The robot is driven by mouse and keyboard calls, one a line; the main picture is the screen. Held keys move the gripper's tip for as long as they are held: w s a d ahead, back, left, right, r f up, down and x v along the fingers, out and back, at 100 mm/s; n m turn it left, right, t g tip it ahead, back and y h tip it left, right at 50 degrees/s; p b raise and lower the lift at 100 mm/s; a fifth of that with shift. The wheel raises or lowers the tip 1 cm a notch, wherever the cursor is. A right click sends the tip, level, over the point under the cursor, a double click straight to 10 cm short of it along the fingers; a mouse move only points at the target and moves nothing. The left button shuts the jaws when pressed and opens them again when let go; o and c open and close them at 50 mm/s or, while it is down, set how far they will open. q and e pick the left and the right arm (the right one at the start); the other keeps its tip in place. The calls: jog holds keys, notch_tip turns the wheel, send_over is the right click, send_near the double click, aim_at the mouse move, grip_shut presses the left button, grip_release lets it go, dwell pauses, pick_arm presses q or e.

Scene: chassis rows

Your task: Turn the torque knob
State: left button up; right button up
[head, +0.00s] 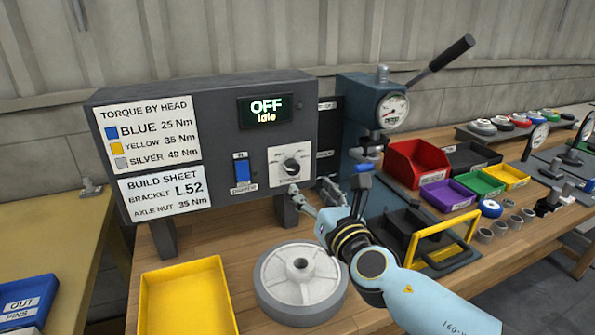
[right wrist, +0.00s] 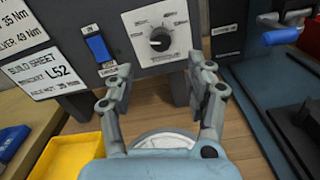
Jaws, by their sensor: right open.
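The torque knob (head: 291,165) is a black dial on a white plate at the lower right of the dark grey control box (head: 220,170). It also shows in the right wrist view (right wrist: 159,39), beyond the fingertips. My right gripper (head: 312,190) is just below and right of the knob, apart from it. Its fingers are spread and empty in the right wrist view (right wrist: 159,78). The box's display (head: 265,110) reads OFF, Idle. A blue switch (head: 242,170) sits left of the knob. My left gripper is not in view.
A grey wheel (head: 300,280) and a yellow tray (head: 187,300) lie on the wooden bench below the box. A gauge press (head: 375,115) stands right of the box. Red (head: 417,160) and purple (head: 447,195) bins are farther right. A blue OUT PINS bin (head: 28,300) is at the left.

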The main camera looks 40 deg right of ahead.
aim_at(295, 170)
jog(key=x, duration=0.8)
jog(key=shift+w+d, duration=0.1)
jog(key=shift+c, duration=0.4)
grip_shut()
jog(key=m+b, duration=0.2)
jog(key=m, duration=0.2)
jog(key=shift+f+b, duration=0.1)
jog(key=shift+b, duration=0.3)
jog(key=m+b, duration=0.2)
jog(key=m, duration=0.3)
jog(key=shift+m, duration=0.3)
jog(key=shift+b, duration=0.3)
